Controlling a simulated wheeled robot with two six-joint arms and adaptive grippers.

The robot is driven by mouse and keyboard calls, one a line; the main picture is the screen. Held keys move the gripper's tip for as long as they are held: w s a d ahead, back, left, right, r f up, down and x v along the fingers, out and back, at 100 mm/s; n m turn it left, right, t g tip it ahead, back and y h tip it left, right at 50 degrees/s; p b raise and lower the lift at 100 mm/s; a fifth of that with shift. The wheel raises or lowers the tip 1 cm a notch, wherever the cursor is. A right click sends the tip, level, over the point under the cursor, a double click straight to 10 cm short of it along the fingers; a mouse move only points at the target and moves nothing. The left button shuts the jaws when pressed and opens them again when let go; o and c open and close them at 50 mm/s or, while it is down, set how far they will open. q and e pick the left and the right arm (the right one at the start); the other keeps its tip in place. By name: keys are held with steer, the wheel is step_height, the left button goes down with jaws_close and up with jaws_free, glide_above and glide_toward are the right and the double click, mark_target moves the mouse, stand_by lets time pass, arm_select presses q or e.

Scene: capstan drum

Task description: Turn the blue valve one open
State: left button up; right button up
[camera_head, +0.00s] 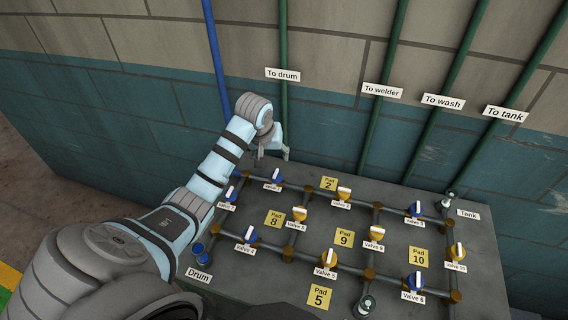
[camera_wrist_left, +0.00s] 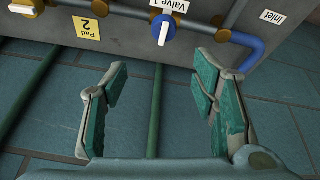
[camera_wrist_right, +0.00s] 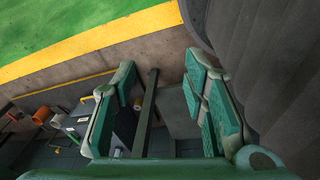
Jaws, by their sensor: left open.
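Valve 1 (camera_head: 277,177), blue with a white handle, sits at the back left of the grey panel (camera_head: 470,265) in the head view. In the left wrist view, valve 1 (camera_wrist_left: 165,31) is at the top centre, with its label beside it and the handle along the picture's vertical. My left gripper (camera_head: 272,153) is open and empty, just behind valve 1 near the panel's back edge, with its fingers apart from the valve. In its wrist view the left gripper (camera_wrist_left: 160,80) has fingers wide apart. My right gripper (camera_wrist_right: 160,72) is open and empty, away from the panel.
Other blue and yellow valves, such as valve 4 (camera_head: 249,236) and valve 6 (camera_head: 415,282), stand on the pipes. Green pipes (camera_head: 443,95) and a blue pipe (camera_head: 217,62) run up the wall behind. A blue inlet pipe (camera_wrist_left: 252,50) bends near valve 1.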

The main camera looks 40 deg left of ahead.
mark_target(275, 174)
arm_select(q)
steer(key=f, duration=0.6)
steer(key=a+f+b, duration=0.1)
steer(key=f, duration=0.1)
steer(key=shift+w+f, duration=0.2)
steer(key=shift+f, duration=0.2)
steer(key=w+f, duration=0.1)
steer(key=w+f+b, duration=0.1)
steer(key=shift+a+f, duration=0.15)
steer(key=shift+f, duration=0.25)
steer(key=shift+w+a+f, duration=0.1)
steer(key=shift+w+f, duration=0.25)
steer(key=shift+w, duration=0.15)
steer(key=shift+s+r, duration=0.25)
steer(key=shift+s, duration=0.1)
steer(key=shift+c, duration=0.8)
steer(key=shift+s+r, duration=0.1)
steer(key=shift+s, duration=0.05)
steer(key=c, duration=1)
arm_select(e)
steer(key=s+f, duration=0.2)
steer(key=s, duration=0.1)
steer(key=shift+s+d, duration=0.1)
steer(key=shift+d, duration=0.05)
